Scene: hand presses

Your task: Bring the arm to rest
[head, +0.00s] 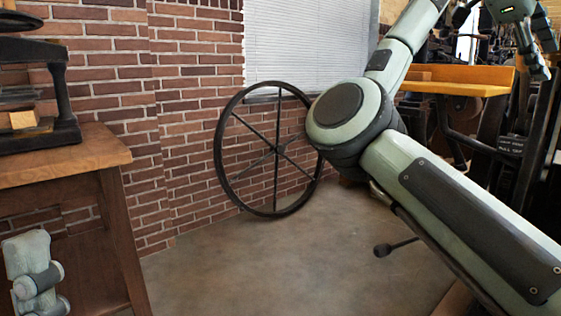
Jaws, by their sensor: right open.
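My right arm (350,115) is pale green and dark grey. It comes in from the lower right, bends at a large round joint in the middle, and rises to the top edge. My right gripper (543,58) hangs at the top right corner with its dark fingers apart and nothing between them. It is raised in front of the dark machinery, and I see no contact. A pale green and grey part of my own body shows at the lower left. My left gripper is not in view.
A wooden table (60,160) with a small black press (66,95) stands at the left. A black spoked wheel (275,150) leans by the brick wall. A yellow-orange board (455,88) and dark presses stand behind my right arm. The concrete floor (270,265) in the middle is clear.

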